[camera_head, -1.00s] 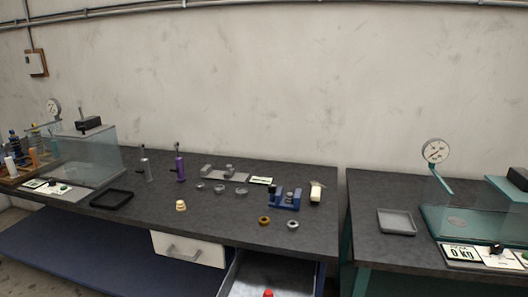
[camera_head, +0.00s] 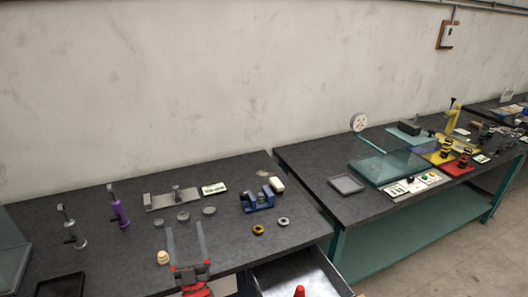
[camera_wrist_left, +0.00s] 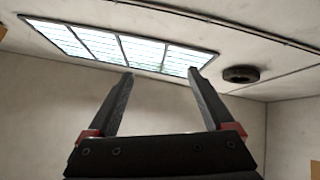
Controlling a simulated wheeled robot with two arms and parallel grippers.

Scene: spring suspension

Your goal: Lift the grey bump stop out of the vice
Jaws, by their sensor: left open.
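The blue vice (camera_head: 258,203) stands near the right end of the dark workbench in the head view. Small grey parts show at its jaws, but they are too small to tell which is the grey bump stop. My left gripper (camera_head: 186,227) is open and empty, with its two fingers pointing up, in front of the bench and left of the vice, well apart from it. In the left wrist view its spread fingers (camera_wrist_left: 160,80) show only ceiling and wall between them.
Purple (camera_head: 118,207) and grey (camera_head: 70,228) upright parts stand at the left. A grey fixture (camera_head: 160,201), several rings and a cream part (camera_head: 163,258) lie mid-bench. An open drawer (camera_head: 285,272) juts out below. A second bench (camera_head: 330,210) stands right.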

